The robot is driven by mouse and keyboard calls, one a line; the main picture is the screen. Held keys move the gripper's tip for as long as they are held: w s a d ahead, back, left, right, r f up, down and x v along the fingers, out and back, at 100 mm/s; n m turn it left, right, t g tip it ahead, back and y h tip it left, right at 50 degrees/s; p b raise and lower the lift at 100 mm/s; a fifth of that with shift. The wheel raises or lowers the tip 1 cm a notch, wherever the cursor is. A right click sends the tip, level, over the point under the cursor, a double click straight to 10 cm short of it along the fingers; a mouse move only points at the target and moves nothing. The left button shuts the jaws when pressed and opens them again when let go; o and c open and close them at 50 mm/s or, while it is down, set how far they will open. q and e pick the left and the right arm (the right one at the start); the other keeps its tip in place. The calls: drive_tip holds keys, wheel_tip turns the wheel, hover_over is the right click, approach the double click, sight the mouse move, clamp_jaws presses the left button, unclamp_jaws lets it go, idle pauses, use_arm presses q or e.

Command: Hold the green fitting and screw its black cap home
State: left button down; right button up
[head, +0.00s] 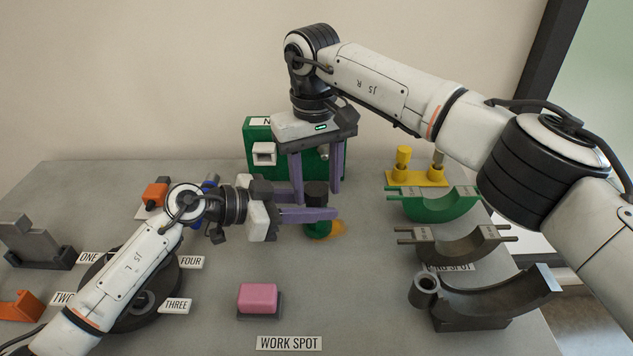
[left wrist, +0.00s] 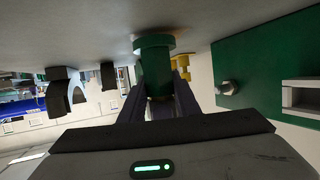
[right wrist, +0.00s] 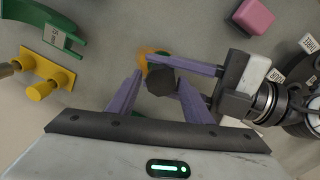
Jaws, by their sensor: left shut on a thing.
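The green fitting (head: 318,229) stands upright on the grey table, between the purple fingers of my left gripper (head: 312,214), which are shut on it from the left. It also shows in the left wrist view (left wrist: 154,68). The black cap (head: 316,190) sits on top of the fitting, above the left fingers. How far it is screwed down I cannot tell. My right gripper (head: 317,190) points down from above, its two purple fingers apart on either side of the cap. In the right wrist view the cap (right wrist: 161,81) lies between the open fingertips.
An orange patch (head: 339,227) lies beside the fitting. A green box (head: 258,135) stands behind. Yellow pegs (head: 403,158) and curved saddles (head: 435,206) stand at right. A pink block (head: 258,297) sits in front, and a dark round turntable (head: 125,318) at left. Table between block and saddles is clear.

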drive_tip(key=shift+o, duration=0.6)
drive_tip(key=shift+a+r, duration=0.1)
drive_tip(key=shift+r, duration=2.2)
drive_tip(key=shift+o, duration=0.3)
drive_tip(key=o, duration=0.5)
wheel_tip(320, 180, up, 8)
drive_tip(key=shift+s+a+f, duration=0.1)
drive_tip(key=shift+f, duration=0.15)
